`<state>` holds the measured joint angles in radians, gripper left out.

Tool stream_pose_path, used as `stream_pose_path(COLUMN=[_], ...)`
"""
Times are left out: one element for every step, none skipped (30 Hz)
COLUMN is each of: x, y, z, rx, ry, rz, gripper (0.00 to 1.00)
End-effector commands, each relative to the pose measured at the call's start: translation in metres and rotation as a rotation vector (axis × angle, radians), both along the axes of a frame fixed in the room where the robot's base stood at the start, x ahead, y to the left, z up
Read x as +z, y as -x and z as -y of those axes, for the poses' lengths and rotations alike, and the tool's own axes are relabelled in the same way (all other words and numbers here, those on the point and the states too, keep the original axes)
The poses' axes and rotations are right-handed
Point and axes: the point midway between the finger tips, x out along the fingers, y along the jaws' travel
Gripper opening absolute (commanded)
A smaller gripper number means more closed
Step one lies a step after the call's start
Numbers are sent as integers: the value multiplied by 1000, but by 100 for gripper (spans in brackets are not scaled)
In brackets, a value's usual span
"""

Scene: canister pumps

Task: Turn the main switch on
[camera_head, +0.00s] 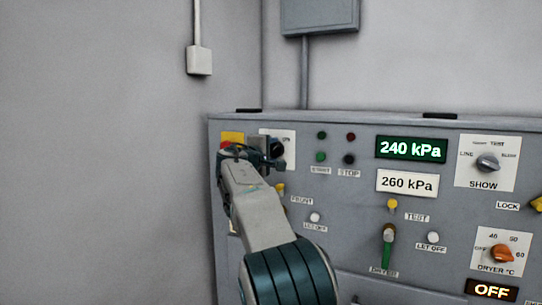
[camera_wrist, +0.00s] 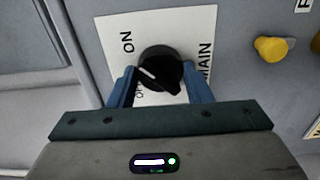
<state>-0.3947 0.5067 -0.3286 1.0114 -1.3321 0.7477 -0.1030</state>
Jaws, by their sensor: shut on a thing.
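The main switch is a black round knob (camera_wrist: 163,62) on a white plate (camera_wrist: 108,30) marked ON, OFF and MAIN. A short white mark on the knob points left in the wrist view, roughly between the ON and OFF words. The OFF word is partly hidden by my gripper. My gripper (camera_wrist: 159,72) is shut on the knob, with a blue finger on each side. In the head view the knob (camera_head: 278,148) shows at the panel's upper left, with my gripper (camera_head: 268,156) at it and covering part of the plate.
The grey panel also carries START and STOP buttons (camera_head: 321,157), a green 240 kPa display (camera_head: 411,150), a SHOW knob (camera_head: 488,162) and a DRYER knob (camera_head: 502,253). A yellow knob (camera_wrist: 270,48) sits near the plate. A bare wall (camera_head: 100,150) is at left.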

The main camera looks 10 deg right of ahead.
Motion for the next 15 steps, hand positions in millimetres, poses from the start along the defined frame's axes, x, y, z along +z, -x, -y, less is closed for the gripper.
stream_pose_path(x=[-1,0,0,0,0,0,0,0,0,0,0,0,0,0,0], y=[0,0,0,0,0,0,0,0,0,0,0,0,0,0,0], z=[0,0,0,0,0,0,0,0,0,0,0,0,0,0,0], rx=[0,0,0,0,0,0,0,0,0,0,0,0,0,0,0], ry=[-4,-6,-7,-8,-8,-8,-8,-8,-8,-8,-8,-8,-8,-8,-8], rz=[3,4,5,6,6,6,6,6,6,6,6,6,6,6,6], gripper=[22,22,22,22,22,22,22,22,22,22,22,22,22,53,65])
